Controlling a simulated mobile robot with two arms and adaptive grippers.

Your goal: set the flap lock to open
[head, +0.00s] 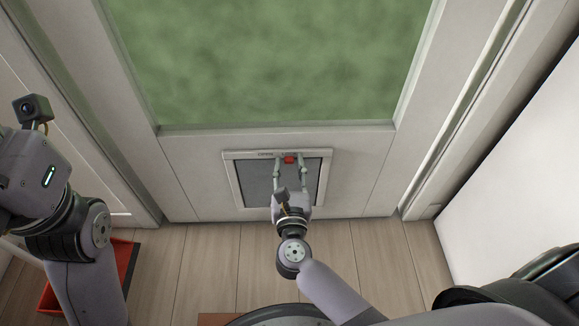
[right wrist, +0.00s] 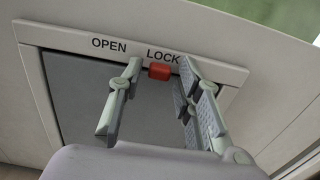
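The flap lock is a small red slider (head: 289,160) at the top of the pet flap in the door. In the right wrist view the red slider (right wrist: 160,72) sits under the word LOCK, to the right of the word OPEN on the frame (right wrist: 60,37). The grey flap panel (head: 256,184) hangs below it. My right gripper (head: 289,163) is open, its two fingers on either side of the slider; in the right wrist view (right wrist: 160,75) gaps show between fingers and slider. Contact cannot be told. My left arm is at the left; its fingers are out of view.
The flap frame is set low in a white door (head: 190,150) with a green frosted pane (head: 270,60) above. A red tray (head: 122,262) lies on the wooden floor (head: 200,262) at left, partly behind my left arm. A white wall (head: 510,170) stands at right.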

